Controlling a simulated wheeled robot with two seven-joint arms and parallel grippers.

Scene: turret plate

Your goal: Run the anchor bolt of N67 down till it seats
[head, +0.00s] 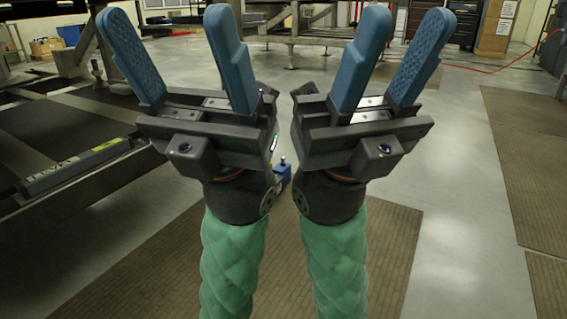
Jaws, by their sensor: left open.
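My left gripper (168,20) stands upright in the left middle of the head view, with its two blue fingers well apart and nothing between them. My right gripper (407,22) stands upright beside it, also with its blue fingers apart and empty. Neither gripper touches anything that I can see. I cannot make out the anchor bolt or any mark reading N67 in this view.
A dark low platform (62,128) on a metal frame fills the left side. Metal framework (290,38) stands at the back. Brown ribbed mats (535,150) lie on the grey floor (450,200). An orange cable (495,68) crosses at the back right. Floor ahead right is open.

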